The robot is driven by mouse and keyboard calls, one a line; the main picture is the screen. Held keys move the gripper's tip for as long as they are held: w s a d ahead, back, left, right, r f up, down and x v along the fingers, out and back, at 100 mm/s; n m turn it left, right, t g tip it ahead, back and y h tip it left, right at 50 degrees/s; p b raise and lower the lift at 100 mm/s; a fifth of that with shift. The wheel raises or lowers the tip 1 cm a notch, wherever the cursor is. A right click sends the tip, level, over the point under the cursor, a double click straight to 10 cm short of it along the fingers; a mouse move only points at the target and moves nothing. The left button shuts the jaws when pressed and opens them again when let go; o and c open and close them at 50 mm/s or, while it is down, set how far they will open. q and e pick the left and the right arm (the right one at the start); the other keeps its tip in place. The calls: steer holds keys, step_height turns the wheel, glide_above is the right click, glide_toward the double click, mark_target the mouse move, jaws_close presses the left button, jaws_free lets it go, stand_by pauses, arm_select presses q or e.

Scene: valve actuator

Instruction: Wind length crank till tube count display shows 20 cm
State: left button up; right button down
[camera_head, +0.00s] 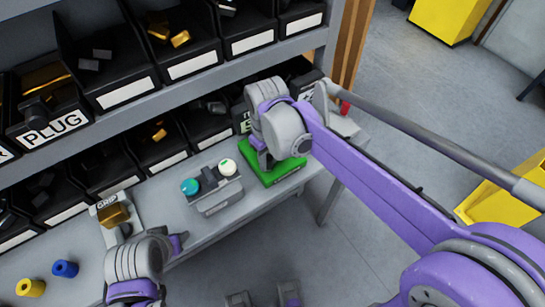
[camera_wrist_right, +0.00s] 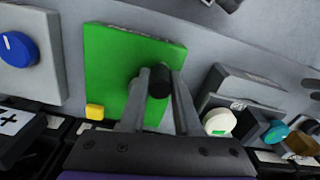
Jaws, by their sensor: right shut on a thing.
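A green box (camera_head: 284,172) stands on the grey bench under my right gripper (camera_head: 264,158). In the right wrist view the green panel (camera_wrist_right: 108,55) carries a black knob-like crank handle (camera_wrist_right: 158,82) and a small yellow block (camera_wrist_right: 95,111). My right gripper (camera_wrist_right: 158,92) is shut on the black handle, one finger on each side. The rest of the crank is hidden by the handle and fingers. No tube count display can be read in either view. My left gripper (camera_head: 176,244) is at the lower left, away from the green box; its fingers are unclear.
A grey box with teal (camera_head: 190,187) and white (camera_head: 228,167) knobs stands beside the green box. A blue dial (camera_wrist_right: 18,49) is on its other side. Shelves of black bins (camera_head: 120,92) rise behind. Blue (camera_head: 65,268) and yellow (camera_head: 31,287) spools lie at left.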

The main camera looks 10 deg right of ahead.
steer(key=m, duration=0.2)
steer(key=a+m, duration=0.1)
steer(key=shift+w+a+m, duration=0.15)
steer(key=shift+w+m, duration=0.15)
steer(key=shift+m, duration=0.1)
arm_select(q)
steer(key=shift+r, duration=0.15)
arm_select(e)
steer(key=m, duration=0.1)
steer(key=w+a+m, duration=0.1)
steer(key=m, duration=0.1)
steer(key=shift+m, duration=0.3)
steer(key=m, duration=0.2)
steer(key=w+m, duration=0.1)
steer(key=shift+a+m, duration=0.3)
arm_select(q)
steer(key=shift+r, duration=0.1)
arm_select(e)
steer(key=shift+w+a+m, duration=0.1)
steer(key=shift+w+m, duration=0.25)
steer(key=shift+m, duration=0.5)
steer(key=shift+w+m, duration=0.3)
steer(key=shift+m, duration=0.55)
steer(key=c, duration=0.6)
jaws_free()
